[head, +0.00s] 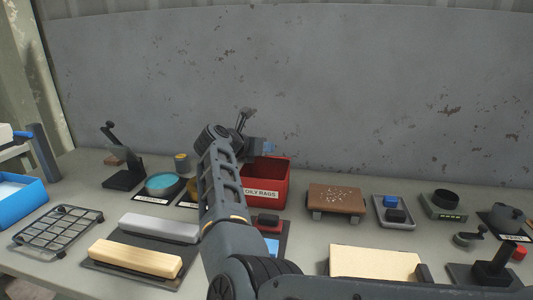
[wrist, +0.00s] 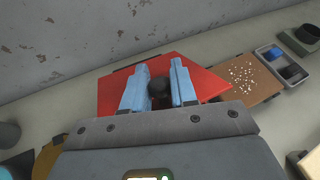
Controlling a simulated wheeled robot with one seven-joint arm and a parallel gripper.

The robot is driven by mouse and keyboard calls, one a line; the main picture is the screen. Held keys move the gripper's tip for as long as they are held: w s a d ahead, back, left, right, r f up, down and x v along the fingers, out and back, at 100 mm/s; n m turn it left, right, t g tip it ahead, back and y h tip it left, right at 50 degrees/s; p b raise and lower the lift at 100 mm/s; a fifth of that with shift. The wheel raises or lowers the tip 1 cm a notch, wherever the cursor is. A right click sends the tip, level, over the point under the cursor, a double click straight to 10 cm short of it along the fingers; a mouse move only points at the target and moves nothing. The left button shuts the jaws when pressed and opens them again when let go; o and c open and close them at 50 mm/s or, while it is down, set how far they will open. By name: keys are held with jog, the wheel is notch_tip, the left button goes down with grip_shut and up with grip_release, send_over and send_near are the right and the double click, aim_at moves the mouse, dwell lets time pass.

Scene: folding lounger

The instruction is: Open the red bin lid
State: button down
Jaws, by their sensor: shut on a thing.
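The red bin (head: 268,183), labelled OILY RAGS, stands on the bench right of my forearm in the head view. Its red lid (wrist: 205,84) fills the middle of the wrist view, with a dark knob (wrist: 159,91) on it. My gripper (wrist: 159,88) has its two blue fingers on either side of the knob, shut on it. In the head view, my gripper (head: 266,147) is over the back of the bin. My arm hides the bin's left side. I cannot tell clearly whether the lid is raised.
A wooden board with crumbs (head: 336,198) stands close on the bin's right. A teal-topped round tin (head: 163,184) is to the left. A grey wall (head: 330,90) rises behind the bench.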

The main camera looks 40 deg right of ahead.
jog(key=shift+w+d+r, duration=0.2)
jog(key=shift+d+r, duration=0.05)
jog(key=shift+r, duration=0.2)
jog(key=shift+w+d+r, duration=0.15)
jog(key=shift+d+r, duration=0.05)
jog(key=shift+r, duration=0.2)
jog(key=shift+w+d+r+y+p, duration=0.35)
jog(key=shift+d+y+p, duration=0.15)
jog(key=shift+y, duration=0.1)
jog(key=c, duration=1)
grip_release()
jog(key=shift+f, duration=0.1)
jog(key=b+v, duration=0.1)
jog(key=v, duration=0.6)
jog(key=shift+a+r, duration=0.25)
jog(key=shift+a, duration=0.1)
